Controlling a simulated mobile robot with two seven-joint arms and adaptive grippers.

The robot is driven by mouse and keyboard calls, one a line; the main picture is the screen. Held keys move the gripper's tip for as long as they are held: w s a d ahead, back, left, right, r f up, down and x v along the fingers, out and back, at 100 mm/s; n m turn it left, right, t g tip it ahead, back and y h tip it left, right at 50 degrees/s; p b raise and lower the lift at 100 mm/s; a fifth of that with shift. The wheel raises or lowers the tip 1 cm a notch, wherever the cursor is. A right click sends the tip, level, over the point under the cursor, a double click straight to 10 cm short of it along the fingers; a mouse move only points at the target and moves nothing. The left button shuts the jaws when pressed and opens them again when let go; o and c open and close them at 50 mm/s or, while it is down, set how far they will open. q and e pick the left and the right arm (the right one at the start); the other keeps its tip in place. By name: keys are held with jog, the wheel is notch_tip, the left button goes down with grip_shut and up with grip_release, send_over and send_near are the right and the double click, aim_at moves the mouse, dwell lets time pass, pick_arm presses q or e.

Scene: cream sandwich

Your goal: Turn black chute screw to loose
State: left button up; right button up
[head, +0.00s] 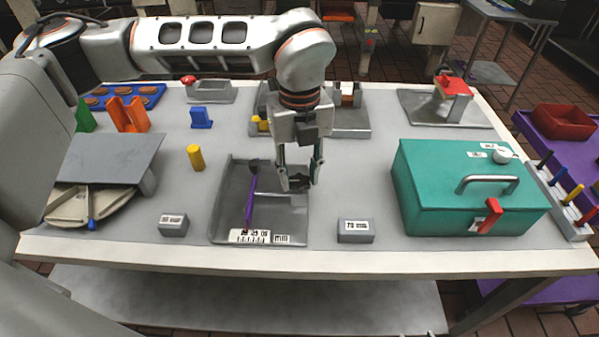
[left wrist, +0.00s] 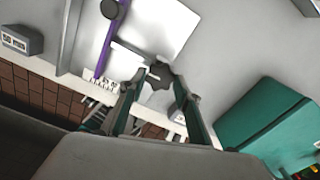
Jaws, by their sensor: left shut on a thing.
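The black chute screw (head: 299,182) is a small dark knob at the right side of the grey chute tray (head: 229,226), near the middle of the table. In the left wrist view the black knob (left wrist: 160,76) shows between the finger ends. My left gripper (head: 300,178) points down from above with its fingers on both sides of the screw, shut on it. The fingers (left wrist: 162,72) partly cover the screw, so its turn angle cannot be read. My right gripper is in neither view.
A purple stick with a black head (head: 250,200) lies in the tray by a scale label (head: 262,237). Small grey blocks (head: 173,225) and (head: 356,232) stand in front. A teal box (head: 470,185) stands right, a yellow cylinder (head: 196,157) left. A grey fixture (head: 350,123) stands behind.

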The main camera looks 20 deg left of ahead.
aim_at(300, 181)
pick_arm(q)
jog(key=n, duration=1.1)
jog(key=shift+w+n, duration=0.1)
jog(key=shift+n, duration=0.3)
dwell(0.3)
jog(key=o, duration=1.1)
jog(key=shift+r, duration=0.1)
notch_tip(300, 181, up, 12)
